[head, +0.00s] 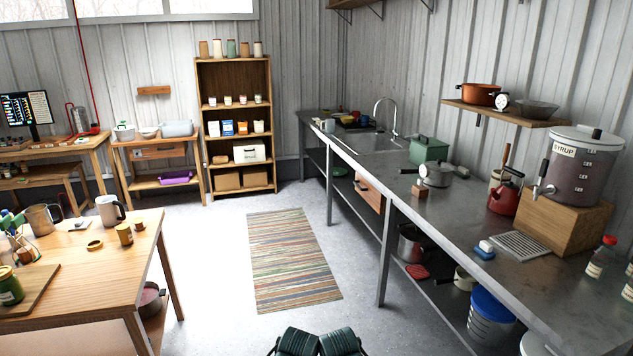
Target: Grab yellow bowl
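A small yellow item (347,119) sits among coloured dishes at the far end of the metal counter, beside the sink. It may be the yellow bowl, but it is too small and partly hidden to make out its shape. No gripper fingers show in the head view. Two dark green ribbed shapes at the bottom middle edge may be parts of my own body.
The metal counter (465,205) with its sink (372,141) runs along the right wall. A wooden table (75,262) stands at left, and a shelf unit (237,125) at the back. A striped rug (290,260) lies on clear floor between them.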

